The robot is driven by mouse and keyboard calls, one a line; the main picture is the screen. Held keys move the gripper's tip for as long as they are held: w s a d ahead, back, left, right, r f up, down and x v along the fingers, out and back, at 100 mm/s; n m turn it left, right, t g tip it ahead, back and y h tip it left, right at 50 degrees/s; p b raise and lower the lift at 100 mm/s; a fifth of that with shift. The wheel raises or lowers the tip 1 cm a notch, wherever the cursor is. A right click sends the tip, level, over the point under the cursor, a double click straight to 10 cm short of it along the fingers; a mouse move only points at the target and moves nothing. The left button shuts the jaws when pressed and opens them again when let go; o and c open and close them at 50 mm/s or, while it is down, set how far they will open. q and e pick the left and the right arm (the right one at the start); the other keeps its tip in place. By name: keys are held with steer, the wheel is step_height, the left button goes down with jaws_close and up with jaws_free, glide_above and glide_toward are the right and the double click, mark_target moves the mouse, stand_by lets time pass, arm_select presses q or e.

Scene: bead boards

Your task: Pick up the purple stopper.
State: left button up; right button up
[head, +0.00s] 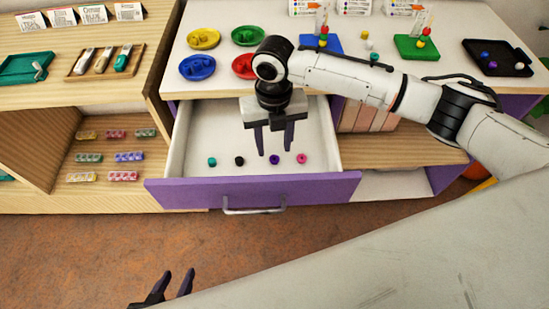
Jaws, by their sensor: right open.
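The purple stopper (274,159) lies in the open drawer, in a loose row with a teal stopper (212,162), a black stopper (239,160) and a pink stopper (302,158). My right gripper (275,151) points down into the drawer, its open fingers just above or behind the purple stopper in the picture. It holds nothing; its exact height over the stopper is hard to tell. My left gripper (177,275) shows at the bottom edge, over the floor, with its fingers apart and empty.
The drawer (252,191) has a purple front and a metal handle (254,209). A wooden shelf (66,189) with small bead packs is at left.

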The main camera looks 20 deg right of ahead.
mark_target(275, 155)
step_height(275, 155, down, 5)
steer(key=shift+s+r, duration=0.1)
steer(key=shift+r, duration=0.05)
steer(key=shift+c, duration=0.2)
jaws_close()
